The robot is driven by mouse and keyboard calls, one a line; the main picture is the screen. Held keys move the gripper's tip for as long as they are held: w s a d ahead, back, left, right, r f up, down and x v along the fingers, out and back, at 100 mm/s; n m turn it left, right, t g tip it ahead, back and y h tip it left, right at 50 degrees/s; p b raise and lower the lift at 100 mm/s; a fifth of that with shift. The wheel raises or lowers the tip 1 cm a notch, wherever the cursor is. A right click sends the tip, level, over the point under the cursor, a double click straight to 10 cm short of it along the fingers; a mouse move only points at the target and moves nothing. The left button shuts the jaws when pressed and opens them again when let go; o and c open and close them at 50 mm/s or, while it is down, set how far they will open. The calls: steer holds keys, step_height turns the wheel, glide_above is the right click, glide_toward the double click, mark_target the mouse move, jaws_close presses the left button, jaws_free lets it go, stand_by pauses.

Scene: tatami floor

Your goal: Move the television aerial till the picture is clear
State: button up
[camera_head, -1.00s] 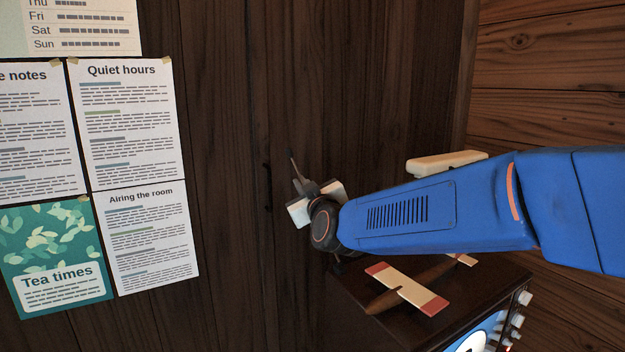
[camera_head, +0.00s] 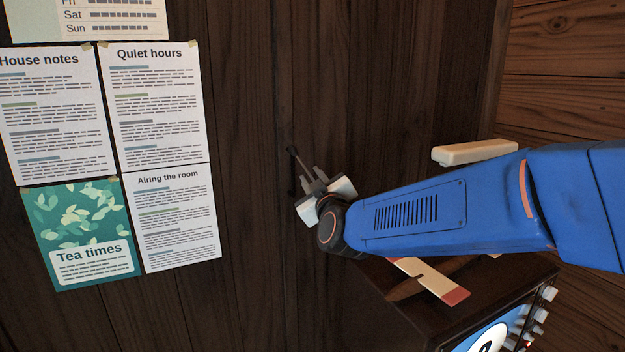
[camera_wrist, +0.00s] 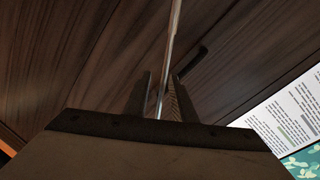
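The television (camera_head: 395,318) stands at the lower right in the head view, a dark wooden box with knobs on its front. Only a corner of its screen (camera_head: 492,338) shows, with a white round shape and black mark on blue. My gripper (camera_head: 311,180) is above and left of it, before the dark wall. The aerial (camera_head: 298,160), a thin rod, sticks out past the fingers, up and left. In the wrist view, the aerial (camera_wrist: 172,45) runs between my two fingers (camera_wrist: 160,90), which look closed on it. The aerial's base is hidden behind my arm.
A wooden toy plane (camera_head: 450,287) with cream and red wings lies on the television top, partly behind my arm. A cream bar (camera_head: 475,152) is behind the arm. Paper notices (camera_head: 160,105) hang on the wall at left. A dark handle (camera_wrist: 193,62) shows in the wrist view.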

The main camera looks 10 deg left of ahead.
steer(key=shift+s, duration=0.1)
steer(key=v, duration=1.7)
steer(key=shift+s+d, duration=0.1)
steer(key=shift+d, duration=0.05)
steer(key=s+d+f+m+g+h, duration=0.1)
steer(key=s+d+f+m+g, duration=0.15)
steer(key=d+f, duration=0.4)
steer(key=s+d+f+m+g+h, duration=0.15)
steer(key=d+f+g, duration=0.25)
steer(key=d, duration=0.6)
steer(key=s+d+f+m+g+h, duration=0.2)
steer(key=s+d+f+m+g, duration=0.1)
steer(key=s+d, duration=0.5)
steer(key=s+d+f+m+g+h, duration=0.3)
steer(key=s+d+f, duration=0.3)
steer(key=s+d, duration=0.3)
steer(key=shift+d+f+m, duration=0.35)
steer(key=shift+d+m, duration=0.05)
steer(key=shift+m, duration=0.1)
